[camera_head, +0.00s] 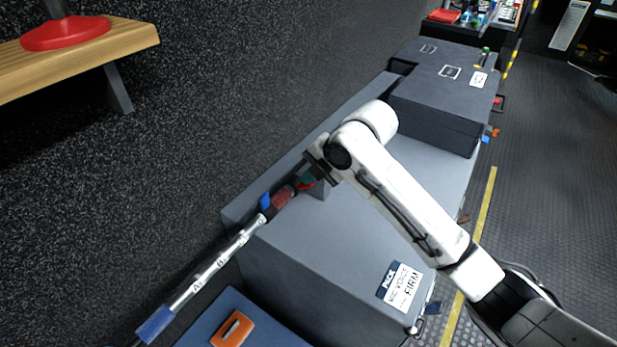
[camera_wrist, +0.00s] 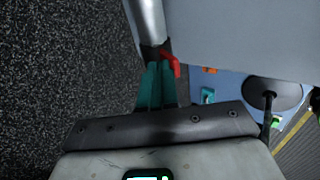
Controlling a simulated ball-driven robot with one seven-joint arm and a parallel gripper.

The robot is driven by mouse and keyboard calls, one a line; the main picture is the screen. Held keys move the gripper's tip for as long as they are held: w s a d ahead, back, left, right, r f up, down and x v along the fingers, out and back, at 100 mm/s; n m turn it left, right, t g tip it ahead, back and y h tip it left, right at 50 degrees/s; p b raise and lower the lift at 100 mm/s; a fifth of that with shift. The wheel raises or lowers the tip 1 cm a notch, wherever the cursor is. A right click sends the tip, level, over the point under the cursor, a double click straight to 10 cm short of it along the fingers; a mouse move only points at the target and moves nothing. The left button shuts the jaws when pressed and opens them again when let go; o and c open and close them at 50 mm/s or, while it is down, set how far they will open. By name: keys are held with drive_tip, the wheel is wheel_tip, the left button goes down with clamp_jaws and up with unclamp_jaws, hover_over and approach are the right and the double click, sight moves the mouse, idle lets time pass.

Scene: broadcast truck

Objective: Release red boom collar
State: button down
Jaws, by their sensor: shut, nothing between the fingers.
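A silver boom pole (camera_head: 215,268) with letter marks and a blue end lies slanting over the grey cases in the head view. A dark red band (camera_head: 282,198) is near its upper end, with a small bright red piece (camera_head: 306,185) close to my gripper (camera_head: 309,177). In the wrist view the pole (camera_wrist: 147,22) runs down to a dark joint, with a bright red lever-like collar piece (camera_wrist: 171,62) on its right side. My gripper (camera_wrist: 158,70) has its teal fingers together, empty, with tips right at the joint beside the red piece. Whether they touch is unclear.
A large grey case (camera_head: 330,265) with a label lies under my arm; another dark case (camera_head: 443,105) stands behind. A wooden bench (camera_head: 75,68) with a red round base (camera_head: 65,33) is at upper left. An orange-handled blue case (camera_head: 275,330) is in front. Floor at right is clear.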

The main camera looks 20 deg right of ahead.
drive_tip(key=shift+w+r, duration=0.1)
drive_tip(key=shift+w+a+f+b, duration=0.3)
drive_tip(key=shift+w+a, duration=0.15)
drive_tip(key=shift+w, duration=0.15)
